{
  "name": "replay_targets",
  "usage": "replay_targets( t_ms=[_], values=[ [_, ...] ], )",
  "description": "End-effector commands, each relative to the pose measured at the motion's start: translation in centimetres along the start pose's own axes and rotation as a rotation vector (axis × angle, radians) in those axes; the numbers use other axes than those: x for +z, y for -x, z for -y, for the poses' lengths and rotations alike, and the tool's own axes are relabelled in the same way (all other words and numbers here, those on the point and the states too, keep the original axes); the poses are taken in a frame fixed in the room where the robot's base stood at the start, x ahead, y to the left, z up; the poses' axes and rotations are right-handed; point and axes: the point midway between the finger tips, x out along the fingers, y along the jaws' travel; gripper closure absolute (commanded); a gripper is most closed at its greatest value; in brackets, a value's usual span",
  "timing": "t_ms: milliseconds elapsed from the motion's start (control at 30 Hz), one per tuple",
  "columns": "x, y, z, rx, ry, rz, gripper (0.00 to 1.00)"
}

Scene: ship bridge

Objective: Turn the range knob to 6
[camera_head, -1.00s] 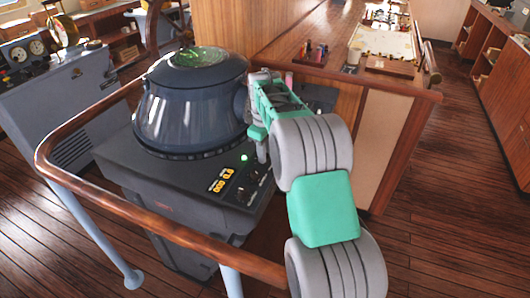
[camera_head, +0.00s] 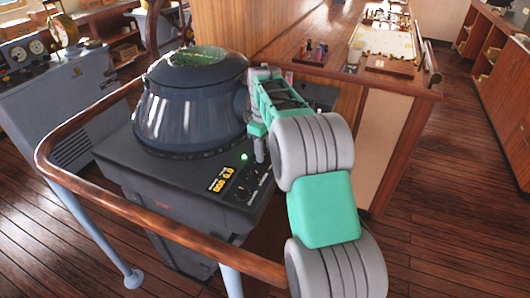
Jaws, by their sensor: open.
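The radar console (camera_head: 165,190) is a dark grey box with a round hood and a green screen (camera_head: 195,57) on top. On its front panel, a small amber display (camera_head: 222,179) is lit; its right group looks like 6.0, but the digits are tiny. Dark knobs sit right of the display, one of them a lower knob (camera_head: 243,193); I cannot read which is the range knob. A green lamp (camera_head: 244,156) glows above them. My gripper (camera_head: 260,152) is open, pointing down over the panel's right end. My arm partly hides that end, and contact with a knob cannot be made out.
A wooden handrail (camera_head: 150,222) curves around the console's left and front. A wooden chart table (camera_head: 400,85) stands behind at the right. A grey instrument cabinet (camera_head: 75,105) is at the left. Open plank floor (camera_head: 450,230) lies at the right.

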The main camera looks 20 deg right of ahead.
Motion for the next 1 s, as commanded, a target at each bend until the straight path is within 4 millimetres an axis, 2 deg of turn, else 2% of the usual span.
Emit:
replay_targets(
  t_ms=[200,300,433,767,867,967,1000],
  values=[
    [-0.1,4.5,0.0,0.004,0.0,-0.004,0.52],
    [-0.1,5.9,0.0,0.003,0.0,-0.002,0.52],
    [-0.1,6.6,0.0,0.001,0.001,-0.002,0.52],
    [0.0,6.7,0.1,0.002,-0.001,-0.002,0.52],
    [0.4,7.6,1.2,0.016,-0.028,-0.013,0.52],
    [1.6,9.4,4.1,0.048,-0.101,-0.045,0.52],
    [2.4,10.1,5.8,0.063,-0.142,-0.064,0.52]
  ],
)
